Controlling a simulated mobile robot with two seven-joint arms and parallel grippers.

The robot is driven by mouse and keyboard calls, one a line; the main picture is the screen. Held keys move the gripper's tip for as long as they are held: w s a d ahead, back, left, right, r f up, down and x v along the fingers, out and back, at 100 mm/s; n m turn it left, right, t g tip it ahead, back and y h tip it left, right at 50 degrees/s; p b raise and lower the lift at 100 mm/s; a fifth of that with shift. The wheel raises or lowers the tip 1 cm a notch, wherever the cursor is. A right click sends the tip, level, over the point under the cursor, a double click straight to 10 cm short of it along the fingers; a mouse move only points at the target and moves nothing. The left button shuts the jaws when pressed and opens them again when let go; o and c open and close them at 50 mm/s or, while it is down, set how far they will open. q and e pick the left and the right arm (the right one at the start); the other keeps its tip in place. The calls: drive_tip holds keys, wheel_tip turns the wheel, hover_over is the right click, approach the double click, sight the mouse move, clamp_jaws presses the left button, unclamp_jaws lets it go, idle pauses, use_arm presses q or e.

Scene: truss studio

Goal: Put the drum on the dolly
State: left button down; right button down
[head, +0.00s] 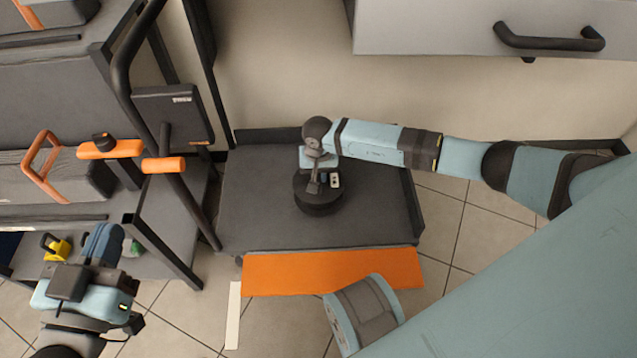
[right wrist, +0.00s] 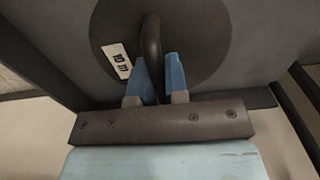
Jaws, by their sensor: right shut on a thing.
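The drum (head: 318,203) is a dark, round, flat-topped thing with a looped handle and a white label. It is over the middle of the dolly's grey deck (head: 262,190); I cannot tell whether it touches the deck. My right gripper (head: 318,182) is above it, pointing down and partly hiding its top. In the right wrist view the blue fingers (right wrist: 158,72) are shut on the handle of the drum (right wrist: 200,40). My left gripper (head: 103,243) is at the far left, away from the dolly, and its finger gap is unclear.
An orange strip (head: 330,272) runs along the dolly's front. A grey shelf rack (head: 50,65) with an orange-handled case (head: 65,178) stands left. A dark post with a panel (head: 172,115) rises by the dolly's left edge. A drawer with a black handle (head: 550,40) is at the top right.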

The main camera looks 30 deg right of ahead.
wheel_tip(320, 180, down, 3)
drive_tip(key=shift+r+b, duration=0.1)
drive_tip(key=shift+b, duration=0.45)
drive_tip(key=shift+f, duration=0.35)
use_arm(q)
drive_tip(key=shift+w+a+r+m+h, duration=0.3)
drive_tip(key=shift+r+m+h, duration=0.1)
drive_tip(key=shift+m, duration=0.3)
use_arm(e)
drive_tip(key=shift+r, duration=0.1)
drive_tip(key=c, duration=1.5)
unclamp_jaws()
drive_tip(key=shift+f, duration=0.2)
use_arm(q)
drive_tip(key=shift+f+t, duration=0.2)
drive_tip(key=shift+t, duration=0.1)
use_arm(e)
drive_tip(key=o, duration=0.4)
use_arm(q)
drive_tip(key=shift+d, duration=0.1)
